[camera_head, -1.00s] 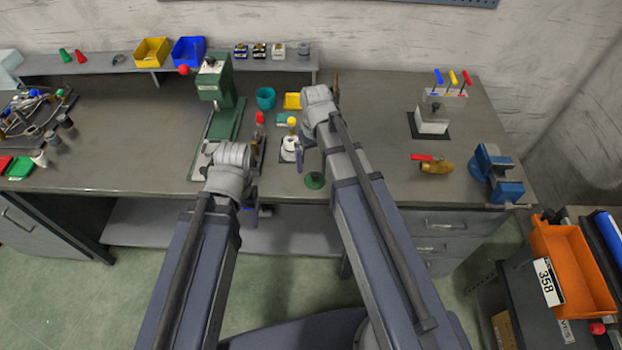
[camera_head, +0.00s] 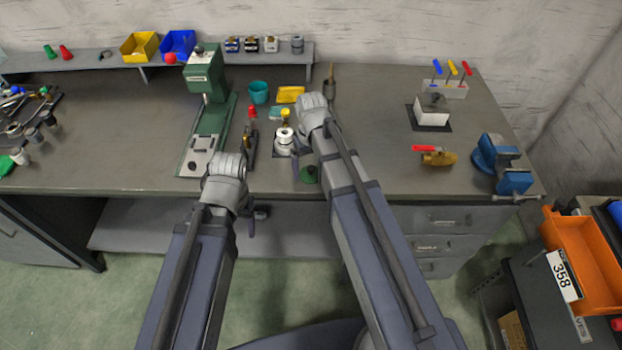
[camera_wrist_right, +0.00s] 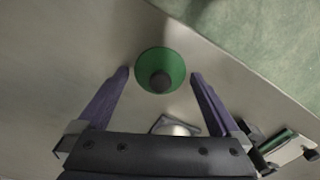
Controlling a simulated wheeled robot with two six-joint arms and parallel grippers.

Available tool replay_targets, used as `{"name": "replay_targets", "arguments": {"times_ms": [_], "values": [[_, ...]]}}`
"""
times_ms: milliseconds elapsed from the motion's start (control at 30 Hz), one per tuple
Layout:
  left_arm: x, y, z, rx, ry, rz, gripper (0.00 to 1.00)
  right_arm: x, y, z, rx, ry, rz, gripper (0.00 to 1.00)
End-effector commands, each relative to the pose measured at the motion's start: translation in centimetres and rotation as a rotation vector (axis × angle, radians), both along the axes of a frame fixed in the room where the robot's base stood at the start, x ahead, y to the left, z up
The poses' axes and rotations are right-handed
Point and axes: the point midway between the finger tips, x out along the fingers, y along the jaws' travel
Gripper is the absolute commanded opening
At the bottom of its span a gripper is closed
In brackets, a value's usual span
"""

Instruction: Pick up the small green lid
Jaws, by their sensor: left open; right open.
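The small green lid (camera_head: 309,174) lies flat on the workbench near its front edge, just left of my right forearm. In the right wrist view the lid (camera_wrist_right: 160,58) is a green disc with a dark round knob (camera_wrist_right: 160,82) in its middle. My right gripper (camera_wrist_right: 160,75) is open, with its purple fingertips on either side of the lid and apart from it. In the head view my right gripper (camera_head: 298,165) is mostly hidden by its wrist. My left gripper (camera_head: 252,218) is open and empty over the bench's front edge.
A white fixture (camera_head: 284,141) stands just behind the lid. A green press (camera_head: 206,84), teal cup (camera_head: 258,92) and yellow tray (camera_head: 291,94) stand further back. A red-handled brass valve (camera_head: 436,158) and blue vise (camera_head: 502,166) are at right.

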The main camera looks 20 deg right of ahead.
Motion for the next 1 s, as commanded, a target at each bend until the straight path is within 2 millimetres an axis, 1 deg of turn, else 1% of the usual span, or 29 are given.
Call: {"name": "replay_targets", "arguments": {"times_ms": [33, 233, 867, 1000], "values": [[0.00, 0.00, -0.30, 0.000, 0.000, 0.000, 0.66, -0.01, 0.01, -0.30, 0.000, 0.000, 0.000, 1.00], [0.00, 0.00, -0.10, 0.000, 0.000, 0.000, 0.66, -0.01, 0.02, -0.10, 0.000, 0.000, 0.000, 1.00], [0.00, 0.00, -0.10, 0.000, 0.000, 0.000, 0.66, -0.01, 0.02, -0.11, 0.000, 0.000, 0.000, 0.29], [0.00, 0.00, -0.10, 0.000, 0.000, 0.000, 0.66, 0.00, 0.02, -0.10, 0.000, 0.000, 0.000, 0.28]]}}
